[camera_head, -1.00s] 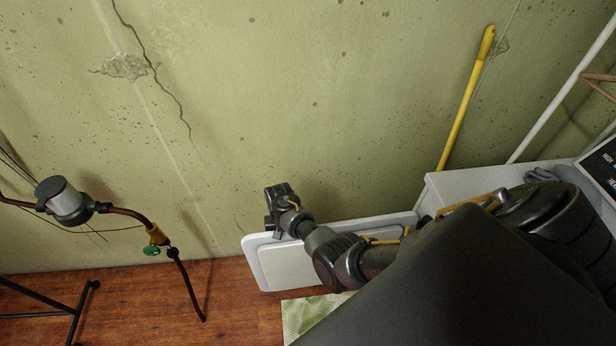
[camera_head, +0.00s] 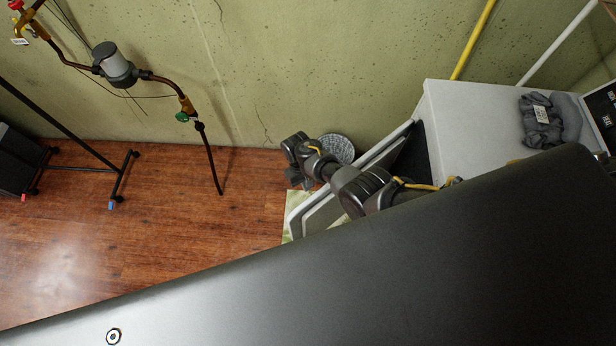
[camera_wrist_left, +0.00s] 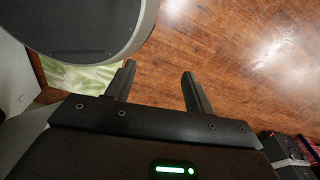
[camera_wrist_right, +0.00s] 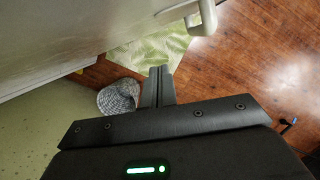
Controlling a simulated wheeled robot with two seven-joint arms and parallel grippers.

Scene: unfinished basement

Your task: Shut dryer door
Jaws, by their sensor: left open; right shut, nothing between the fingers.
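The dryer (camera_head: 440,105) is a white box at the right in the head view. Its white door (camera_head: 312,212) stands partly open, slanting away from the front, with a dark gap between door and dryer. My right arm reaches across the top of the door. The right gripper (camera_head: 297,180) is at the door's outer, wall-facing side. In the right wrist view its fingers (camera_wrist_right: 158,84) are together and empty, with a pale panel, apparently the door (camera_wrist_right: 70,40), close by; contact cannot be told. My left gripper (camera_wrist_left: 160,85) is open and empty above the floor, outside the head view.
A woven basket (camera_head: 338,148) stands by the wall behind the door. A green patterned mat (camera_head: 290,205) lies below it. Folded grey cloth (camera_head: 540,120) lies on the dryer. A pipe with a meter (camera_head: 115,65) and a black stand (camera_head: 122,180) are at left. The wooden floor between is clear.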

